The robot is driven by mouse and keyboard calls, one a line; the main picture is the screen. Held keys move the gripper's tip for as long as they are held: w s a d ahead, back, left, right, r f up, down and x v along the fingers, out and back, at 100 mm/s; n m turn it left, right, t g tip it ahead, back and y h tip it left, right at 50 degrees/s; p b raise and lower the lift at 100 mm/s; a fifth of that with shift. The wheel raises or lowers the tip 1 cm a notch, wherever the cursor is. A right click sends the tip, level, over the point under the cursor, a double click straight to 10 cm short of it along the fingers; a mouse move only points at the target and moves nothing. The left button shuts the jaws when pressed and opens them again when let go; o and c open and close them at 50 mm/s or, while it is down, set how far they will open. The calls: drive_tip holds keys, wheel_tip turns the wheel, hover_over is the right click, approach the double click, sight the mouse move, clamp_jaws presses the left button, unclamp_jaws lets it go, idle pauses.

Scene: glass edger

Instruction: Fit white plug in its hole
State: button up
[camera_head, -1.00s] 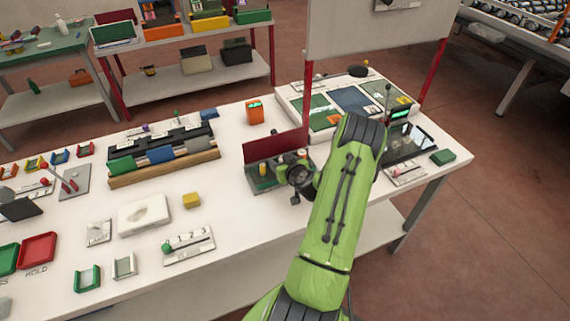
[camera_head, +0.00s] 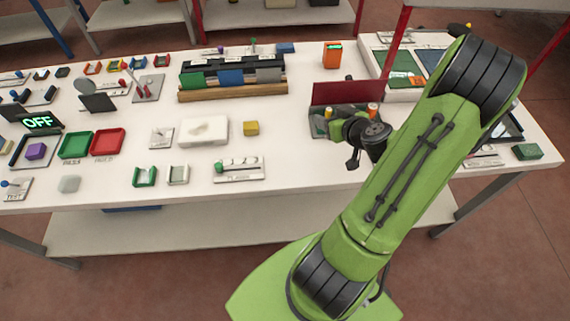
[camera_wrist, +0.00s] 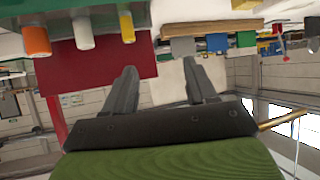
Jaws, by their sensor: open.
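The white plug (camera_wrist: 83,33) is a pale cylinder between an orange plug (camera_wrist: 36,40) and a yellow plug (camera_wrist: 127,27) in the wrist view, which looks upside down. In the head view the orange plug (camera_head: 373,109) and yellow plug (camera_head: 328,112) stand in front of a dark red panel (camera_head: 346,92); the white one is not clearly seen there. My gripper (camera_wrist: 160,68) is open with nothing between its fingers, apart from the plugs. In the head view my gripper (camera_head: 353,160) is in front of the plug stand, partly covering it. I cannot tell which hole is the plug's.
A rack of coloured blocks (camera_head: 231,78) stands behind. The table front just left of my gripper is clear.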

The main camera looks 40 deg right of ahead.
drive_tip(key=w+a+r+n+g+y, duration=0.1)
drive_tip(key=a+r+n+g+y, duration=0.15)
drive_tip(key=a, duration=0.65)
drive_tip(key=w+a+r+n+g+y, duration=0.1)
drive_tip(key=a+r+n+y, duration=0.2)
drive_tip(key=a, duration=0.7)
drive_tip(key=s+a+r+m+g+h, duration=0.1)
drive_tip(key=s+a+r, duration=0.3)
drive_tip(key=s, duration=0.3)
drive_tip(key=s+a+r+m+g+h, duration=0.1)
drive_tip(key=s+a+r, duration=0.3)
drive_tip(key=s, duration=0.4)
drive_tip(key=shift+s+a+r+m+h, duration=0.2)
drive_tip(key=shift+a+r+m+h, duration=0.2)
drive_tip(key=shift+r, duration=0.45)
